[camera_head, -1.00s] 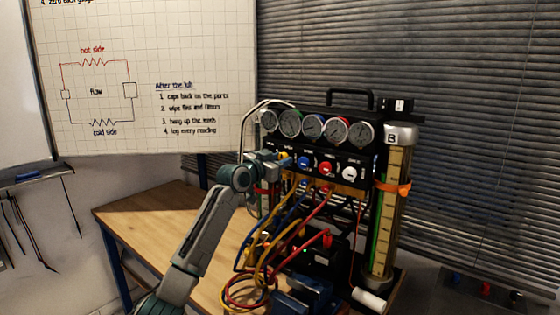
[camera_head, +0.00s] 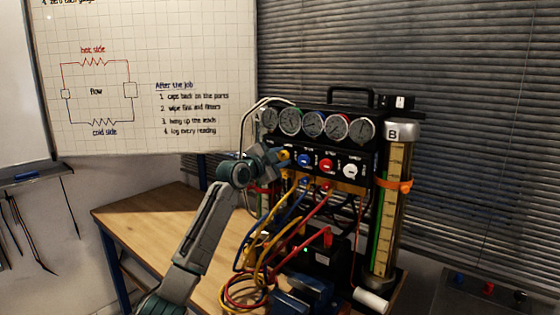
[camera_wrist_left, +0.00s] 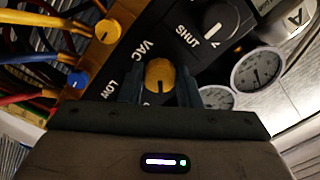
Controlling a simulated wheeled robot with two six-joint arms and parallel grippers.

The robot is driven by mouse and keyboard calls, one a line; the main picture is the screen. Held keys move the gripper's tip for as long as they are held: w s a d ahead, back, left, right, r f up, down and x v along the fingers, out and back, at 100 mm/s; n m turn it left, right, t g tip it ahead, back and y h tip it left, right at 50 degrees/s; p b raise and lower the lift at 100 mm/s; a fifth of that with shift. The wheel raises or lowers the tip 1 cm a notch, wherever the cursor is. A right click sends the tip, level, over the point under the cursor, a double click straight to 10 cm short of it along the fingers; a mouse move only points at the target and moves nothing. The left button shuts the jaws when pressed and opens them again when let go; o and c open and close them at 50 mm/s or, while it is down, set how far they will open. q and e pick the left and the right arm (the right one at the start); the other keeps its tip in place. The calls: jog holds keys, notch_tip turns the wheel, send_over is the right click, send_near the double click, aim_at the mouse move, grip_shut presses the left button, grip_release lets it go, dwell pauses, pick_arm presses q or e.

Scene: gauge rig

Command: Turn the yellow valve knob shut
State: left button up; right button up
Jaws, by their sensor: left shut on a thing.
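The yellow valve knob (camera_wrist_left: 160,76) sits on the black front panel of the gauge rig, between the two fingers of my left gripper (camera_wrist_left: 160,90). The fingers are shut on it, one at each side. In the head view my left gripper (camera_head: 278,158) reaches the panel from the left, and a bit of the yellow knob (camera_head: 285,155) shows at its tip. Beside the knob the panel carries a blue knob (camera_head: 304,160), a red knob (camera_head: 326,165) and a white knob (camera_head: 350,171). My right gripper is not in view.
Several round gauges (camera_head: 313,125) line the top of the rig. Yellow, blue and red hoses (camera_head: 262,262) hang and coil in front. A tall cylinder marked B (camera_head: 388,220) stands at the right. The wooden table (camera_head: 150,215) is clear at the left.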

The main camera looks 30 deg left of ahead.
pick_arm(q)
jog(key=m, duration=0.5)
jog(key=shift+b, duration=0.4)
jog(key=shift+m, duration=1.9)
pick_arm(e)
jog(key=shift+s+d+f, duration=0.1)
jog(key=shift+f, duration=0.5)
pick_arm(q)
jog(key=o, duration=1)
jog(key=shift+c, duration=0.2)
jog(key=shift+s+a+f+m+b, duration=0.1)
jog(key=shift+s+m+b, duration=0.2)
jog(key=shift+s+b, duration=0.15)
jog(key=s+b, duration=0.3)
jog(key=s, duration=0.6)
jog(key=shift+s+a, duration=0.35)
jog(key=shift+s, duration=0.05)
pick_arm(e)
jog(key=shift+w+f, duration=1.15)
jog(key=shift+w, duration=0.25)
